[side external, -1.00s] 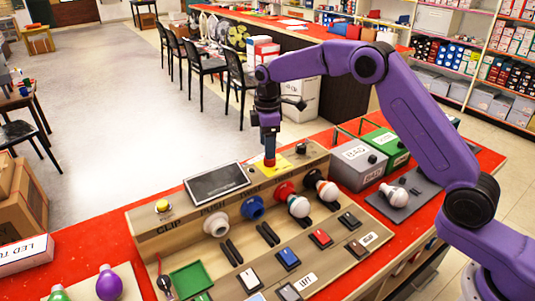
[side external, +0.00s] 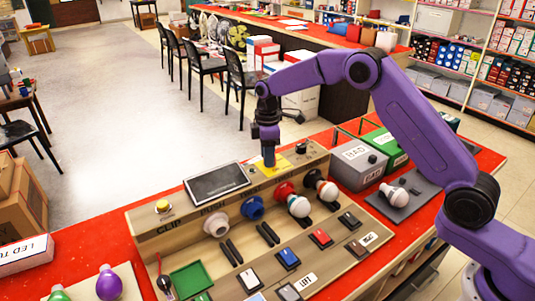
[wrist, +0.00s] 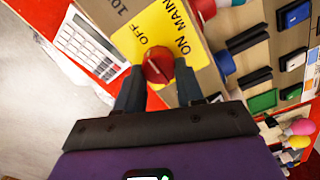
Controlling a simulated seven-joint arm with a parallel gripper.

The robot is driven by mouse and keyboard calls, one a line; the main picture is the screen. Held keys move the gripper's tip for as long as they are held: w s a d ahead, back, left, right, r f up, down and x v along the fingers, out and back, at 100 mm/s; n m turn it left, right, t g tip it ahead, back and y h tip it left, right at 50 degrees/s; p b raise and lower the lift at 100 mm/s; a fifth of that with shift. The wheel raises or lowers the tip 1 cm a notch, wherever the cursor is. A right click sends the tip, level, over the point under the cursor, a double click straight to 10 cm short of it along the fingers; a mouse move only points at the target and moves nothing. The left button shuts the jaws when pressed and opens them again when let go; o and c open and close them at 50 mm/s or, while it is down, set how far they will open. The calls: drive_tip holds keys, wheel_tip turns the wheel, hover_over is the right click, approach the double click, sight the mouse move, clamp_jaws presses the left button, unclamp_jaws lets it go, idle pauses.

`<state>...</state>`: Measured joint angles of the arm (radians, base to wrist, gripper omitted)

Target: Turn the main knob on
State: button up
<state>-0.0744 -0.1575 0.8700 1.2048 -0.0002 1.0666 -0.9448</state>
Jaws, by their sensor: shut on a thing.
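The red main knob (wrist: 158,66) sits on a yellow plate (wrist: 140,38) marked "OFF" and "ON MAIN" in the wrist view. My gripper (wrist: 158,84) has one finger on each side of the knob and is shut on it. In the side external view my gripper (side external: 268,163) points down at the yellow plate (side external: 283,164) on the console's raised back ledge, and its fingers hide the knob. I cannot tell the knob's exact angle.
The wooden console (side external: 150,243) carries bulb sockets, bulbs and switches in front of the knob. A dark screen (side external: 217,182) lies to its left and a black knob (side external: 301,148) to its right. A grey box (side external: 358,163) stands further right.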

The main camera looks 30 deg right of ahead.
drive_tip(key=m, duration=0.4)
drive_tip(key=shift+w, duration=0.1)
drive_tip(key=m, duration=0.5)
drive_tip(key=shift+d, duration=0.2)
drive_tip(key=m, duration=0.4)
drive_tip(key=shift+d, duration=0.1)
drive_tip(key=shift+d+r+m, duration=0.1)
drive_tip(key=shift+m, duration=2.3)
drive_tip(key=o, duration=1)
drive_tip(key=shift+o, duration=0.2)
wheel_tip(320, 180, up, 17)
drive_tip(key=shift+r, duration=0.15)
